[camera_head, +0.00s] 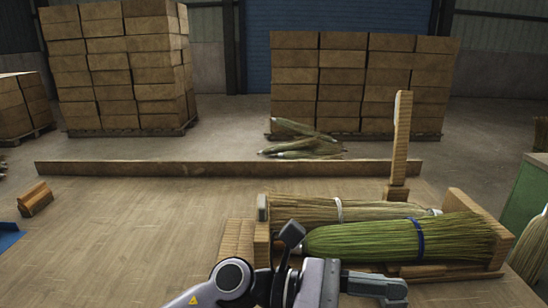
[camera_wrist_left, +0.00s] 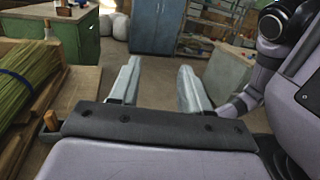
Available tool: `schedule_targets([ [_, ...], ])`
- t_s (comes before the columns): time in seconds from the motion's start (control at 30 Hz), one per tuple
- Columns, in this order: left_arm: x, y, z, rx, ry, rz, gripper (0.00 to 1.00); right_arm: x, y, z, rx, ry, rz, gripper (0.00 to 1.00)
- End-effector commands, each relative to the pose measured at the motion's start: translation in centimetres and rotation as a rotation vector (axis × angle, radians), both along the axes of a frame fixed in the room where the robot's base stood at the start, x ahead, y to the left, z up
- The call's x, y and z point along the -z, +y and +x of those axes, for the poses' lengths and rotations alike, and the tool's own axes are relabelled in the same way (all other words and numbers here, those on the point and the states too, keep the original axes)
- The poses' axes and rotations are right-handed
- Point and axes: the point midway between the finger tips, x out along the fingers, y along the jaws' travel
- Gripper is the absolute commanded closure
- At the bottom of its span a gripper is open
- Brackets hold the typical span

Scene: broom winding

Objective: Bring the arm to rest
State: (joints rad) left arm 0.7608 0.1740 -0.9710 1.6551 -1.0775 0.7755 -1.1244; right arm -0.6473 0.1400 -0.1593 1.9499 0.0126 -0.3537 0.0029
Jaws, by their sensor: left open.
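My left gripper (camera_head: 388,286) is at the bottom edge of the head view, in front of the wooden cradle and the green broom head. In the left wrist view its two fingers (camera_wrist_left: 158,88) are spread apart with nothing between them. The green bristle bundle (camera_head: 370,240) with a blue band lies in the wooden cradle (camera_head: 470,207). A paler bundle (camera_head: 300,209) with a white band lies behind it. Part of a bundle (camera_wrist_left: 22,82) shows at the left of the left wrist view. My right gripper is not in view.
A wooden post (camera_head: 400,140) stands behind the cradle. A low ledge (camera_head: 150,168) runs along the table's far edge. A wooden block (camera_head: 34,198) and a blue item (camera_head: 8,235) lie at left. The table's middle left is clear.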

Motion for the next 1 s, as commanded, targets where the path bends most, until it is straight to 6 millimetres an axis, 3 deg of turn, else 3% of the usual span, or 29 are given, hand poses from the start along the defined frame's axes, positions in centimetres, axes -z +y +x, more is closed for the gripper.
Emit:
schedule_targets([
  [0.17,-1.0,2.7,2.9,-0.14,0.538,-0.216,0.53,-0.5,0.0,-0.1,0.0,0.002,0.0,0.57],
  [0.37,1.6,8.0,7.0,-0.277,1.129,-0.455,0.53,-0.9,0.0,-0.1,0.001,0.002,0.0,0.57],
  [0.5,5.9,12.7,9.0,-0.365,1.533,-0.636,0.53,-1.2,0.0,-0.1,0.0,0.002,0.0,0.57],
  [0.67,12.8,18.5,9.2,-0.46,1.974,-0.869,0.53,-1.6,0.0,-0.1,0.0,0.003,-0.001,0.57],
  [0.77,17.6,22.1,7.8,-0.516,2.23,-1.034,0.53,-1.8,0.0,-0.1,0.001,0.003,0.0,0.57],
  [0.97,26.5,28.6,2.1,-0.622,2.657,-1.409,0.53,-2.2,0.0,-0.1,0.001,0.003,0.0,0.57],
  [1.0,27.9,29.7,0.7,0.631,-2.682,1.461,0.53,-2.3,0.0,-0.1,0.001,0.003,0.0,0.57],
])
